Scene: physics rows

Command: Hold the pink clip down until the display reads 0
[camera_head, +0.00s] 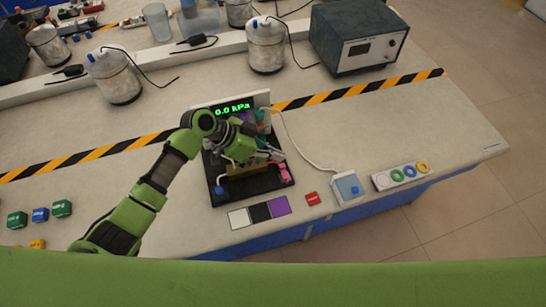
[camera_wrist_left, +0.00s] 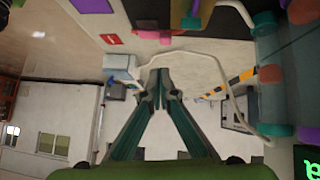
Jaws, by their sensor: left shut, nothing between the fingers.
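The pink clip (camera_head: 285,174) is at the right front of a black board (camera_head: 225,190). Pink parts also show at the top of the left wrist view (camera_wrist_left: 152,34). The green display (camera_head: 234,108) at the back of the board reads 0.0 kPa. My left gripper (camera_head: 270,156) is above the board, a little behind the pink clip. In the left wrist view its fingertips (camera_wrist_left: 160,80) are together, with nothing between them, and look apart from the pink parts. The arm hides some of the board's fittings. My right gripper is not in view.
A white tube runs from the board to a small box with a blue top (camera_head: 348,188). A red block (camera_head: 312,198) and coloured squares (camera_head: 260,212) lie in front. A grey instrument (camera_head: 358,38) and metal canisters (camera_head: 265,45) stand behind. The table's right side is mostly clear.

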